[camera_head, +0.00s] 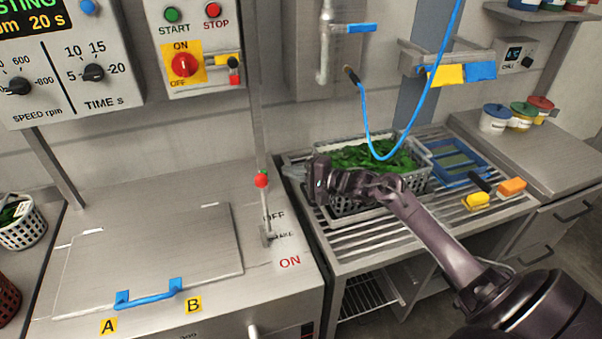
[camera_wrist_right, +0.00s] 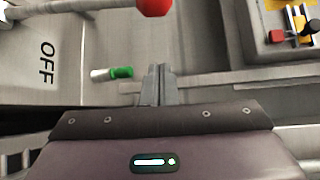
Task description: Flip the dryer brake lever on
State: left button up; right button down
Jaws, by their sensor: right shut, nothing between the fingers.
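The brake lever has a red ball knob (camera_head: 261,180) on a thin upright metal stem, rising from a small base (camera_head: 267,236) on the dryer's steel top. The knob stands towards the OFF print, away from the ON print nearer the front. My right gripper (camera_head: 318,178) is to the right of the knob, apart from it, with shut, empty fingers. In the right wrist view the closed fingertips (camera_wrist_right: 154,84) show below the red knob (camera_wrist_right: 155,7), with a gap between them. My left gripper is not in view.
The dryer lid (camera_head: 150,255) with a blue handle (camera_head: 148,298) is closed, left of the lever. A control box (camera_head: 195,50) hangs on the wall above. A basket of greens (camera_head: 380,160) stands on the slatted rack behind my right arm. A blue hose (camera_head: 400,140) hangs over it.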

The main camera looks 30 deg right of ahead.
jog(key=a+p, duration=0.1)
jog(key=a, duration=0.1)
jog(key=w+a+p, duration=0.1)
jog(key=a+p, duration=0.1)
jog(key=a, duration=0.1)
jog(key=shift+w, duration=0.15)
jog(key=shift+a, duration=0.1)
dwell(0.5)
jog(key=s+a+n+t+y+b, duration=0.1)
jog(key=s+n+t+y, duration=0.1)
jog(key=s, duration=0.4)
jog(key=s+a+n+t+y+b, duration=0.2)
jog(key=s+n, duration=0.3)
jog(key=s, duration=0.1)
jog(key=shift+f+t, duration=0.3)
jog(key=shift+f, duration=0.05)
dwell(0.5)
